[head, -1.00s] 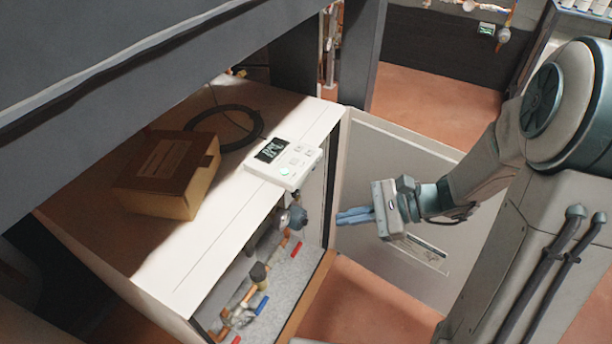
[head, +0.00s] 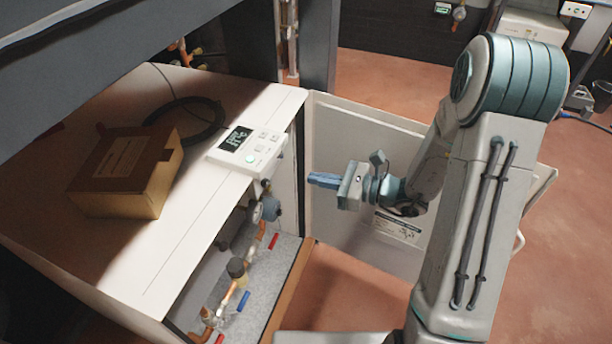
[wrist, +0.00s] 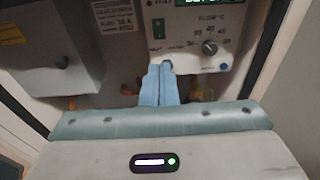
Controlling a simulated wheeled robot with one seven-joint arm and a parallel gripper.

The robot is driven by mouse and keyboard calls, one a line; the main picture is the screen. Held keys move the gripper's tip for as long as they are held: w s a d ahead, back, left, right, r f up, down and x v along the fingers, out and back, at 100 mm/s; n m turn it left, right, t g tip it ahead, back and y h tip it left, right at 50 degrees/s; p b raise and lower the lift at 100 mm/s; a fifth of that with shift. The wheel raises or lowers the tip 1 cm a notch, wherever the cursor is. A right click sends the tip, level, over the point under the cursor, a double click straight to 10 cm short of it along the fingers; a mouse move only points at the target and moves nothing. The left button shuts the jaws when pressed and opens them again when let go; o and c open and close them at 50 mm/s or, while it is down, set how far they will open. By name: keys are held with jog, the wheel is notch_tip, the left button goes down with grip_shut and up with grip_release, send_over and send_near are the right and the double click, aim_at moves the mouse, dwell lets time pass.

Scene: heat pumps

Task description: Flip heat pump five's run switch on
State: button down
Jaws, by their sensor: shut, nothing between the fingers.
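Contact cannot be told. In the head view my gripper (head: 312,180) is before the open front of the heat pump cabinet (head: 150,255).
The cabinet's open door (head: 350,140) stands behind my gripper. Pipes and a valve (head: 237,268) show inside. A grey box (wrist: 55,50) is left of the panel.

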jog(key=b+x, duration=0.2)
jog(key=x, duration=1)
jog(key=shift+a, duration=0.1)
jog(key=shift+f+b, duration=0.1)
jog(key=shift+b, duration=0.3)
jog(key=shift+w+a, duration=0.1)
jog(key=shift+a, duration=0.05)
jog(key=s+d+f, duration=0.1)
jog(key=s+d, duration=0.1)
jog(key=d, duration=0.4)
jog(key=s+d+p, duration=0.1)
jog(key=s+d, duration=0.1)
jog(key=d, duration=0.5)
jog(key=shift+s+f, duration=0.3)
jog(key=shift+f, duration=0.1)
jog(key=shift+d, duration=0.1)
